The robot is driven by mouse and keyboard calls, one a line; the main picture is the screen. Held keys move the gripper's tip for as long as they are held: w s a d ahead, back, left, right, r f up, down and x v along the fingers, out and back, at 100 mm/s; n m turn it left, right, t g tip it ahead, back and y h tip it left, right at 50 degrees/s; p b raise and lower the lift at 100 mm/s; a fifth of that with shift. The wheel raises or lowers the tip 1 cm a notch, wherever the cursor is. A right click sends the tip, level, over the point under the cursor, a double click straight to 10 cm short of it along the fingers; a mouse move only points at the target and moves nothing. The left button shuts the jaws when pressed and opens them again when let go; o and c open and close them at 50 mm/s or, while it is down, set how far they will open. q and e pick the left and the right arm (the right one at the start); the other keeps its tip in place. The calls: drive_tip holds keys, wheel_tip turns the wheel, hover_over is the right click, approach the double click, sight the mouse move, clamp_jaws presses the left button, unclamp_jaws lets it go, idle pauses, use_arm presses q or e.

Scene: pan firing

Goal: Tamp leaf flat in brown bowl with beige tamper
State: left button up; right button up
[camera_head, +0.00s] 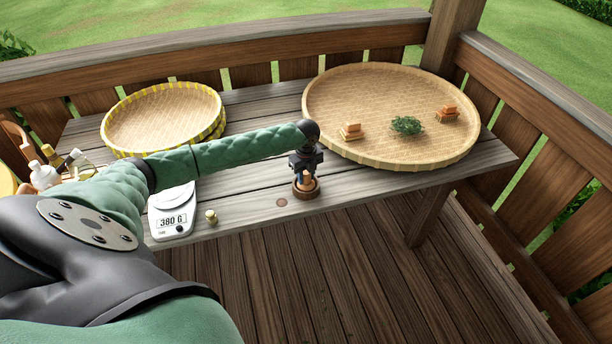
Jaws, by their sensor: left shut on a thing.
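The brown bowl (305,192) stands upright on the wooden table, right of the scale. My left gripper (305,170) points down over it, shut on the beige tamper (303,179). The tamper's lower end is inside or just above the bowl's opening; I cannot tell if it touches what is inside. Any leaf in the bowl is hidden by the tamper and gripper. A clump of green leaf (407,125) lies on the large round woven tray (330,100). My right gripper is not in view.
A white scale (166,224) reading 380 G sits left of the bowl, with a small beige knobbed object (211,216) beside it. The table's front edge is near the bowl.

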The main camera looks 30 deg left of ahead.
use_arm(q)
drive_tip(key=shift+f, duration=0.1)
drive_tip(key=shift+r+p, duration=0.85)
drive_tip(key=shift+r, duration=0.1)
drive_tip(key=shift+r+p, duration=2.05)
drive_tip(key=shift+r, duration=0.55)
drive_tip(key=shift+n, duration=0.3)
